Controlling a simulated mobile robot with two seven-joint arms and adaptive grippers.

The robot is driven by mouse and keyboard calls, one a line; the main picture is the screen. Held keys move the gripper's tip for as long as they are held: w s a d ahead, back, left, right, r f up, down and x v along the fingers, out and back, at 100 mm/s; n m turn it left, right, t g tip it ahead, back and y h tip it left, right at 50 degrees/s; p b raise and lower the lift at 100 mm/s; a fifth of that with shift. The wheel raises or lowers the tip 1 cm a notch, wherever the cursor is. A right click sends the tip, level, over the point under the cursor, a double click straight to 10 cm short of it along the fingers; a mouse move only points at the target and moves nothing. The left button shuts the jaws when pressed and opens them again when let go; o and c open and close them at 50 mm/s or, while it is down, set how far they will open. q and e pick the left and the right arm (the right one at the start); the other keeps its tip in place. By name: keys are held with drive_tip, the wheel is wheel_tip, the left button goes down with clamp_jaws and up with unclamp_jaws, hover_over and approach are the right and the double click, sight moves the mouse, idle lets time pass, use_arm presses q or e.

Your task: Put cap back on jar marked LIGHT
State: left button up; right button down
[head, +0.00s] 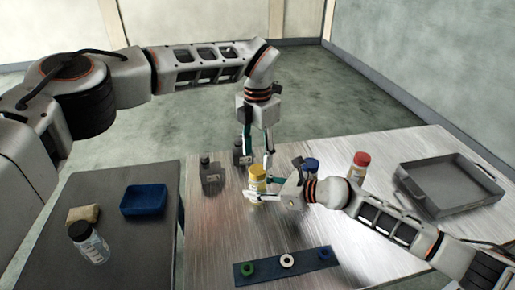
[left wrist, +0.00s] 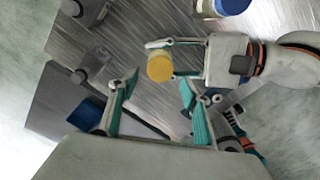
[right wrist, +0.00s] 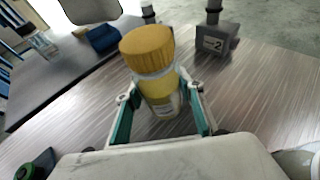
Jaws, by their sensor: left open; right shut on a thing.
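A small jar with yellow contents and a yellow cap (right wrist: 147,47) on top stands upright at mid-table. My right gripper (right wrist: 161,98) is shut around the jar's body (right wrist: 160,90). The jar also shows in the head view (head: 258,174), and its yellow cap shows from above in the left wrist view (left wrist: 160,68). The cap sits on the jar's mouth; I cannot tell how tightly. The jar's label is too small to read. My left gripper (left wrist: 158,88) is open and empty, pointing down close above the yellow cap.
Blue-capped (head: 311,165) and red-capped (head: 360,159) jars stand right of the held jar. Dark blocks (head: 212,174) stand left. A strip (head: 266,268) with coloured rings lies in front; a metal tray (head: 410,183) stands right. A side table holds a blue bin (head: 143,199) and black-capped jar (head: 91,244).

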sight(257, 169)
use_arm(q)
wheel_tip(257, 169, up, 3)
drive_tip(key=n, duration=0.7)
drive_tip(key=shift+f, duration=0.1)
drive_tip(key=shift+f, duration=0.1)
drive_tip(key=shift+f, duration=3.95)
drive_tip(key=c, duration=1.2)
drive_tip(key=o, duration=1.3)
